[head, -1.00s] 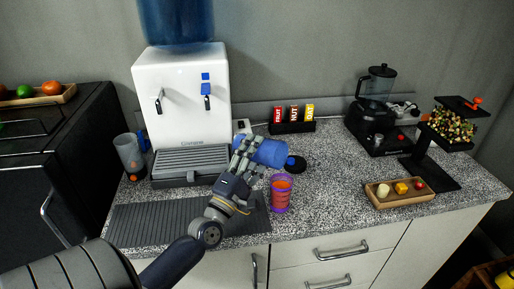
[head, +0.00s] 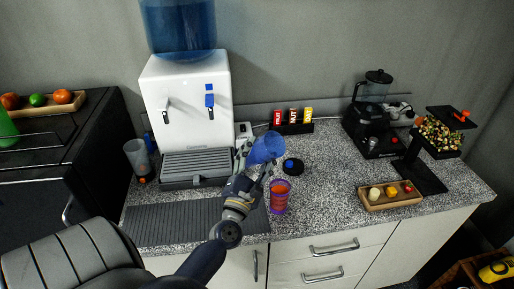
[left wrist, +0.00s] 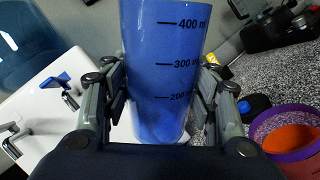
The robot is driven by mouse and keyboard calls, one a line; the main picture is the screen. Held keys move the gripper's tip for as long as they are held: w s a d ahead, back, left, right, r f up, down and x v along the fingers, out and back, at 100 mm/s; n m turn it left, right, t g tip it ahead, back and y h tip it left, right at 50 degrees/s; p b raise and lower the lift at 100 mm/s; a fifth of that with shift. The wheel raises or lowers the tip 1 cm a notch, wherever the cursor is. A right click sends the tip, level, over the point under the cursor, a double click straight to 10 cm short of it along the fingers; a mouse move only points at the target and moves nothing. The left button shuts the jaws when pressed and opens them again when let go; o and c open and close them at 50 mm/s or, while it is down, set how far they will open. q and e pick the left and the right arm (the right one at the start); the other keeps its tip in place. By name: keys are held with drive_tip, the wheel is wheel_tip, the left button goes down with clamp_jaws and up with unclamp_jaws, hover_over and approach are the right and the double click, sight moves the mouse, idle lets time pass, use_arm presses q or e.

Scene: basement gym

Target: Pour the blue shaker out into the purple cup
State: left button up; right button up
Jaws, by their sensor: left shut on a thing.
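The blue shaker (head: 265,149), a see-through tumbler with measuring marks, is held in my left gripper (head: 246,156) above the counter. My fingers are shut around its sides in the left wrist view (left wrist: 160,110). The shaker (left wrist: 165,65) leans to the right in the head view; I cannot tell what is left inside it. The purple cup (head: 279,202) stands upright on the counter, just right of and below the shaker, apart from it. Orange-red contents show inside the cup, also in the left wrist view (left wrist: 257,128). My right gripper is not in view.
A black lid with a blue cap (head: 293,166) lies behind the cup. A water dispenser (head: 187,105) and a grey tumbler (head: 137,157) stand left. Snack bars (head: 292,119), a blender (head: 372,115) and a wooden tray (head: 391,201) are behind and right.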

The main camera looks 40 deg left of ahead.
sight(269, 159)
use_arm(q)
drive_tip(key=n+p, duration=0.2)
drive_tip(key=d+n+g+p, duration=0.1)
drive_tip(key=n+p, duration=0.1)
drive_tip(key=d+n+g+p, duration=0.1)
drive_tip(key=n, duration=0.1)
drive_tip(key=shift+w+d+r+y+p, duration=0.15)
drive_tip(key=shift+d+r+y+p, duration=0.05)
drive_tip(key=shift+r+y+p, duration=0.2)
drive_tip(key=shift+d+f+n+g+p, duration=0.3)
drive_tip(key=shift+d+n+g+p, duration=0.3)
drive_tip(key=shift+n+p, duration=0.5)
drive_tip(key=shift+d+f+n, duration=0.2)
drive_tip(key=shift+f+n, duration=0.05)
drive_tip(key=shift+n, duration=0.35)
